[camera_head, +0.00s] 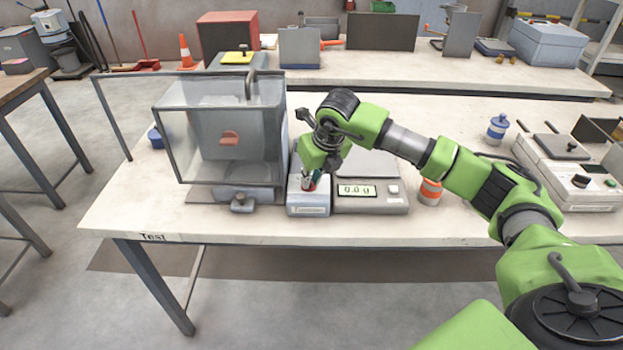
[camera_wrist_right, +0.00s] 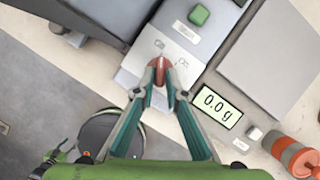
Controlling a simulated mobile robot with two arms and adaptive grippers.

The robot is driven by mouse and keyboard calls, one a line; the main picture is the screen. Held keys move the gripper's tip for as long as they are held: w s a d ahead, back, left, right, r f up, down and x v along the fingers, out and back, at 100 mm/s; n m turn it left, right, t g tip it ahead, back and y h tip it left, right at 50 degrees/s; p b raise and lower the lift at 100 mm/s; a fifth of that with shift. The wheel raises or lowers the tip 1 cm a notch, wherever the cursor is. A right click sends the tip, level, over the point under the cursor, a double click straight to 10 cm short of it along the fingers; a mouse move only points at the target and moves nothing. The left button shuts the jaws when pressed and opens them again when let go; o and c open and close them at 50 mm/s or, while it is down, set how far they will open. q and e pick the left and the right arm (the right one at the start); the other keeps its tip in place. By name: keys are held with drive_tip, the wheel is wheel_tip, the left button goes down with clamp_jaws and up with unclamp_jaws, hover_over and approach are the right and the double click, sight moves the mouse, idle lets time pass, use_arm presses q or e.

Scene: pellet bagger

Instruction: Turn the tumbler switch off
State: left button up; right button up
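The tumbler switch is a red piece (camera_wrist_right: 160,66) on top of a small light grey box (camera_head: 308,207). The box stands at the front of the bench, between the clear-walled cabinet and the scale. My right gripper (camera_head: 311,184) points down onto the box and hides most of the switch in the head view. In the right wrist view, the fingertips of the gripper (camera_wrist_right: 160,78) are close together, one on each side of the red switch, and seem to touch it. Small marks show on the box top beyond the switch. My left gripper is not in view.
The scale (camera_head: 371,206), reading 0.0 g, stands right beside the box. The clear-walled cabinet (camera_head: 171,138) is at left. An orange and white container (camera_head: 430,191) stands right of the scale. A green button (camera_wrist_right: 199,15) lies beyond the switch. The bench front is clear.

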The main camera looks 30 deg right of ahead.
drive_tip(key=shift+o, duration=0.6)
drive_tip(key=v, duration=1.2)
